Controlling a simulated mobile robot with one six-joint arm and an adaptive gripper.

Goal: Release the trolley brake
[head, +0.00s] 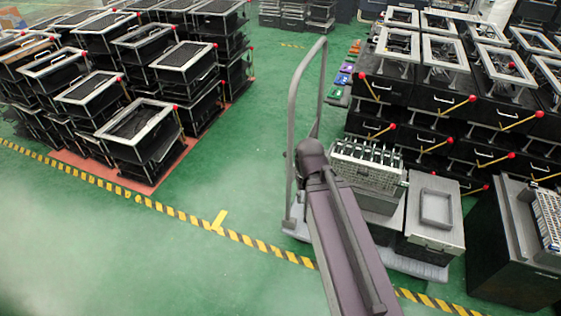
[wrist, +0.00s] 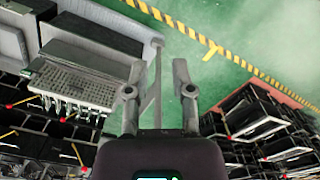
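The trolley has a tall grey push handle (head: 321,75) and a pale deck (head: 418,268), with boxes standing on it in the head view. My arm crosses in front of the deck and hides part of it. In the wrist view, a grey bar of the trolley handle (wrist: 157,78) shows between my fingers, nearer the left one. I cannot tell from this how far away it is. My gripper (wrist: 158,68) is open, with its two fingers apart and nothing visibly held. It does not show in the head view. I cannot make out a brake lever in either view.
The trolley carries a grey rack box (head: 368,165) and a box with a grey top (head: 436,212). Stacked black bins with red-knobbed yellow levers (head: 420,100) stand at right. More bins (head: 150,125) stand at left. Green floor (head: 235,180) with a striped line lies between.

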